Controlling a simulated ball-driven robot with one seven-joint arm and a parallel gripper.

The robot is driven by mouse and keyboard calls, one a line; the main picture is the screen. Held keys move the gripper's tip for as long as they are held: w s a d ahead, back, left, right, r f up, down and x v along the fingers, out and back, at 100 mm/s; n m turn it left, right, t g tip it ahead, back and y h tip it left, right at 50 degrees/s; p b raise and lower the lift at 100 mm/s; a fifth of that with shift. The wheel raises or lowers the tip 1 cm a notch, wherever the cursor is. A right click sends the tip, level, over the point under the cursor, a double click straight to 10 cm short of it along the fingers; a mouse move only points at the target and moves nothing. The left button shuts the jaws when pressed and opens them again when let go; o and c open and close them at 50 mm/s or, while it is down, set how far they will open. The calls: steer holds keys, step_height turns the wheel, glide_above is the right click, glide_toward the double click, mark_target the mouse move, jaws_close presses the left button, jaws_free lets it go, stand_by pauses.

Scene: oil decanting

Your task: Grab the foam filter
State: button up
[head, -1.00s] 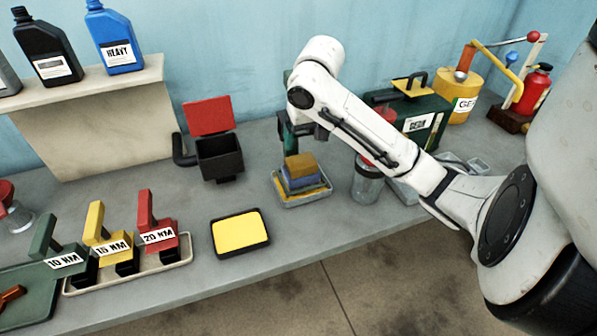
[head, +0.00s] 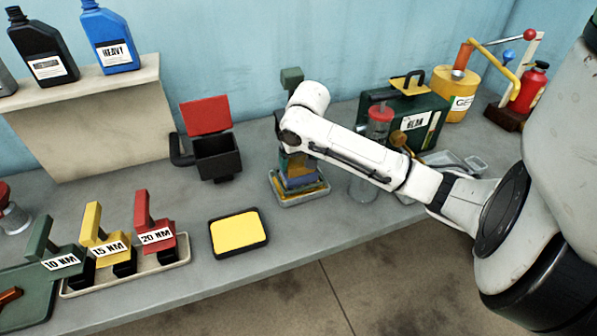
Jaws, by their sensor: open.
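A stack of soft-looking blocks (head: 297,178), with brownish-yellow and blue layers, sits in a shallow grey tray (head: 303,201) near the middle of the bench. It is probably the foam filter, but I cannot tell which layer is meant. My white arm reaches in from the right, and its bend hangs just above and behind the stack, covering part of its top. A yellow pad in a black frame (head: 239,250) lies flat in front and to the left.
A black bin with a red lid (head: 208,118) stands at left behind. A green upright piece (head: 291,76) rises behind my arm. A clear cylinder with a red top (head: 379,122) and a green case (head: 426,112) stand right. Labelled red, yellow and green tools fill the left front.

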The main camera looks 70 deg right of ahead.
jaws_close()
stand_by(0.8)
steer(key=shift+r, duration=0.1)
